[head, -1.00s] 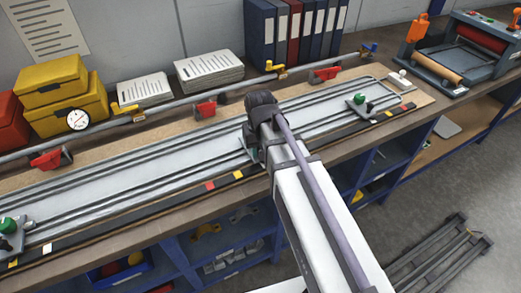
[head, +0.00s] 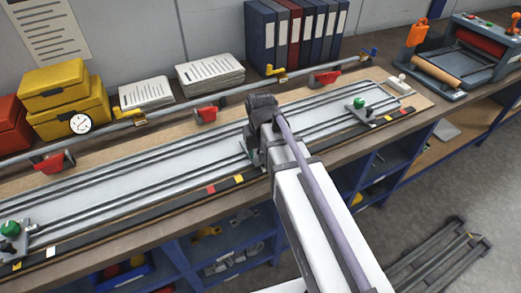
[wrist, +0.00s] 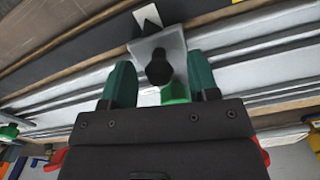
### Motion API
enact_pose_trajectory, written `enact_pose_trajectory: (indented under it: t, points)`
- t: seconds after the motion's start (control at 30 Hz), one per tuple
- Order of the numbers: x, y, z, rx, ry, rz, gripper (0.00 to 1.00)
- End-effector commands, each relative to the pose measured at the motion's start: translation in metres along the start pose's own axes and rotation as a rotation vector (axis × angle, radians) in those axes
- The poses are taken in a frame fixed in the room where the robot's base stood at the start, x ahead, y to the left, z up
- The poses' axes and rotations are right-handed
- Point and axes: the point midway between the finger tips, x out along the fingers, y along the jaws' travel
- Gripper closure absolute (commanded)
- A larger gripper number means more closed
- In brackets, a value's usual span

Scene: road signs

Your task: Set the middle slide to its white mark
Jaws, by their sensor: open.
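The middle slide is mostly behind my arm in the head view, with a bit of its plate (head: 246,151) showing. In the wrist view its pale plate (wrist: 175,45) carries a black knob (wrist: 158,68) and a green knob (wrist: 176,92). Its dark pointer lies over a white mark (wrist: 147,15), with white showing around the tip. My gripper (wrist: 160,62) is open, its two green fingers on either side of the plate's knobs. I cannot tell whether they touch. In the head view a red mark (head: 210,189) and a yellow mark (head: 238,179) lie left of my arm.
The left slide (head: 12,230) and right slide (head: 361,104) stand on the same long track (head: 120,200). A rail with red clamps (head: 206,114) runs behind it. Yellow boxes (head: 65,105), papers (head: 210,74) and binders (head: 296,35) stand at the back.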

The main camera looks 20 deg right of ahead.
Motion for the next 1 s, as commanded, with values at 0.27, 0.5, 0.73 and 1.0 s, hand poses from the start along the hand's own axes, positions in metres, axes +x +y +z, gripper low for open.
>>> enact_pose_trajectory:
  t: [0.27,0.5,0.73,1.0]
  points:
    - [-0.079,0.000,0.000,0.000,0.000,0.000,0.45]
    - [-0.096,0.000,0.000,0.000,0.000,0.000,0.45]
    - [-0.093,0.000,0.002,0.000,0.000,0.000,0.45]
    - [-0.093,0.003,0.093,-0.003,-0.001,0.001,0.45]
